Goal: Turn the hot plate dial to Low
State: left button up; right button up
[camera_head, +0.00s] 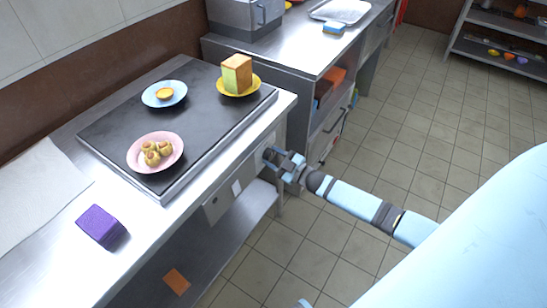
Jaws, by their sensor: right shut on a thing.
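The black hot plate (205,118) is set in the steel counter, with its front panel (222,192) facing the aisle. My right gripper (271,156) is at the right end of that panel, its fingers shut on what appears to be the hot plate dial. The fingers hide the dial, so its setting cannot be read. A small dark round spot (214,200) and a pale label (236,187) show further left on the panel. My left gripper is not in view.
On the hot plate stand a blue plate (151,99), a pink plate (134,158) and a yellow plate (250,91) bearing food. A purple block (100,225) lies on the counter. The tiled floor (400,130) is open to the right.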

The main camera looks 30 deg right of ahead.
jog(key=shift+n, duration=0.4)
jog(key=o, duration=0.9)
jog(key=p+v, duration=0.1)
jog(key=v, duration=1.3)
jog(key=shift+w, duration=0.1)
jog(key=shift+d, duration=0.1)
